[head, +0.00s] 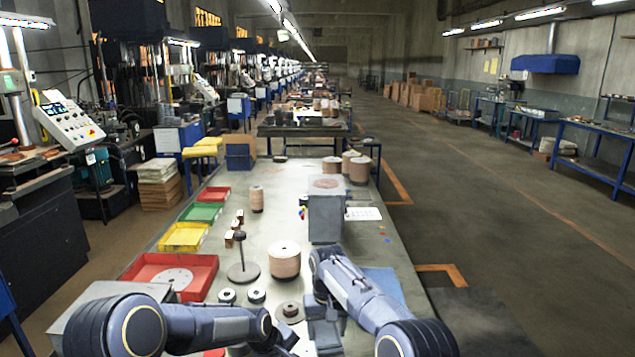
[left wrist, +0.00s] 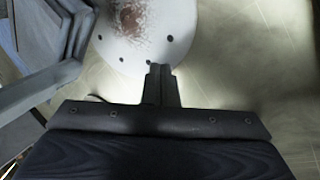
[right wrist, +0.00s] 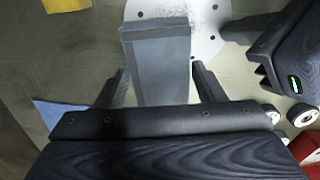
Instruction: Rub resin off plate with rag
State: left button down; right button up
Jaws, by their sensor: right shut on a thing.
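The plate (left wrist: 165,45) is a pale disc with small holes and a brown resin smear (left wrist: 131,20) near its middle. It also shows in the right wrist view (right wrist: 207,45), partly covered. My left gripper (left wrist: 160,70) is shut, with its fingertips at the plate's rim; I cannot tell whether they press on it. My right gripper (right wrist: 158,85) is shut on a grey, block-shaped folded pad, which looks like the rag (right wrist: 158,62). The rag overlaps the plate's rim in the right wrist view; contact is not clear. In the head view my right gripper (head: 326,328) is low at the bench front.
A blue sheet (head: 384,286) lies right of my right arm. A wound spool (head: 284,262), a spindle stand (head: 243,270) and small rolls (head: 257,295) stand behind the grippers. A red tray (head: 205,277) is at left, a grey box (head: 326,215) farther back.

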aim_at(327, 353)
jog(key=shift+f, duration=2.4)
jog(key=shift+s+r, duration=0.15)
jog(key=shift+s, duration=1.6)
jog(key=shift+s+d+f, duration=0.1)
jog(key=shift+s+f, duration=0.1)
jog(key=shift+s, duration=1.65)
jog(key=shift+w, duration=3.55)
jog(key=shift+s, duration=3.6)
jog(key=shift+w, duration=3.6)
jog(key=shift+s, duration=3.6)
jog(key=shift+w, duration=1.95)
